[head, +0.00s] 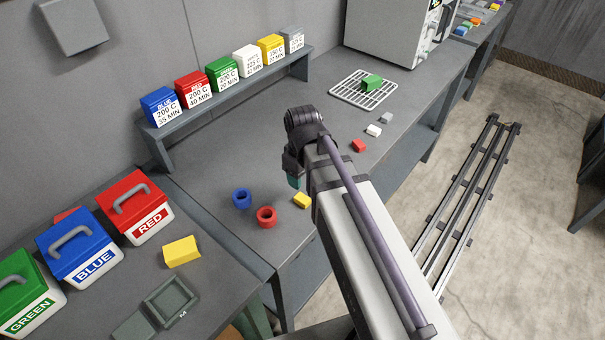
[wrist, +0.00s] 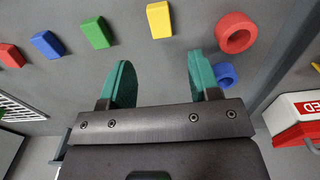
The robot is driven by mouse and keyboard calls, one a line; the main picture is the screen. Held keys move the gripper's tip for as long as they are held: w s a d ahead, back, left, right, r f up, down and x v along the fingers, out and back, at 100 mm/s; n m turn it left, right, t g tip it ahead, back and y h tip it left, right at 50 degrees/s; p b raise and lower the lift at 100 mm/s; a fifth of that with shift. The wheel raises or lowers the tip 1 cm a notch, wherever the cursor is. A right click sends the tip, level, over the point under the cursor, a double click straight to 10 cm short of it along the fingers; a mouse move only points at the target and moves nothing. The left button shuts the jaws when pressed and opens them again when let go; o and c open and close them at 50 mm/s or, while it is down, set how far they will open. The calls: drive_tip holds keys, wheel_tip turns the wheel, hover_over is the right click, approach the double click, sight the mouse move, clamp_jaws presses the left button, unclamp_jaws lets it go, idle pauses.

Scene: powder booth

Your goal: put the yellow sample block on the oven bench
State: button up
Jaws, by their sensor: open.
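A small yellow block (head: 302,200) lies on the grey bench (head: 215,185) that also carries the oven (head: 395,30). It also shows in the wrist view (wrist: 160,20), beyond my fingertips. A larger yellow block (head: 182,250) lies on the nearer left bench, in front of the red-lidded box. My gripper (head: 293,181) hangs over the oven's bench, just left of and behind the small yellow block. In the wrist view my gripper (wrist: 161,62) is open, with nothing between its green fingers. My arm hides part of the bench in the head view.
Red (wrist: 235,33) and blue (wrist: 226,75) rings lie near the small yellow block. Green (wrist: 97,33), blue (wrist: 47,45) and red (wrist: 11,56) blocks line up beside it. A green block (head: 371,83) sits on a wire rack (head: 350,92). Labelled boxes (head: 194,89) fill a shelf.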

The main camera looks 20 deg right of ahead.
drive_tip(key=s+r+m, duration=0.2)
drive_tip(key=s+m, duration=0.4)
drive_tip(key=shift+s+r+m+p, duration=0.15)
drive_tip(key=shift+r+m+p, duration=0.15)
drive_tip(key=shift+m+p, duration=0.15)
idle(0.9)
